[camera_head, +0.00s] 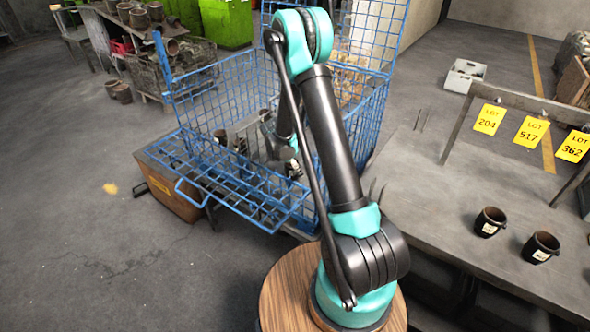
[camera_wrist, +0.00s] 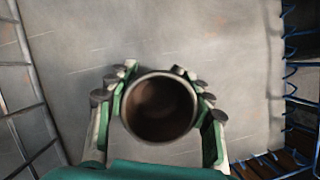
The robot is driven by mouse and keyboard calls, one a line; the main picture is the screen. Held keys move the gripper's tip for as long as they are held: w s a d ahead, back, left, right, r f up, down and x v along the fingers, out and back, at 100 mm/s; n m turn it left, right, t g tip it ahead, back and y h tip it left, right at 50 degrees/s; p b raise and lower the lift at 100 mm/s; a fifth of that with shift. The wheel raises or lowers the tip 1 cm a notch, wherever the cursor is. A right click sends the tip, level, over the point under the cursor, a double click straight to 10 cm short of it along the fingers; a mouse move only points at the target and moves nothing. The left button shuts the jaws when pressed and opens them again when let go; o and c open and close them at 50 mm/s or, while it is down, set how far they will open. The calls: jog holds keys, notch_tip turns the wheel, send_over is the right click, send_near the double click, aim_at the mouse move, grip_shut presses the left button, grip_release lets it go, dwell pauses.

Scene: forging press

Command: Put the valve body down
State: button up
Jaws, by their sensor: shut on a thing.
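In the wrist view my gripper (camera_wrist: 155,71) is shut around the valve body (camera_wrist: 160,108), a round, dark brown, hollow part with a paler rim. Its open end faces the camera, with a green-and-grey finger on each side. Below it is a plain grey surface (camera_wrist: 80,45); I cannot tell whether the valve body touches it. In the head view my arm reaches into the blue wire cage (camera_head: 205,85), and my gripper (camera_head: 287,155) is small and partly hidden there by mesh and arm. I cannot make out the held part clearly in that view.
Blue mesh (camera_wrist: 300,75) runs along the right of the wrist view. Two labelled pots (camera_head: 490,221) (camera_head: 541,247) stand on the grey bench (camera_head: 440,215) at right, beside a rail with yellow lot tags (camera_head: 531,131).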

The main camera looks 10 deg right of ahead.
jog(key=o, duration=1.5)
jog(key=shift+f, duration=0.1)
jog(key=shift+o, duration=0.2)
jog(key=v, duration=1.2)
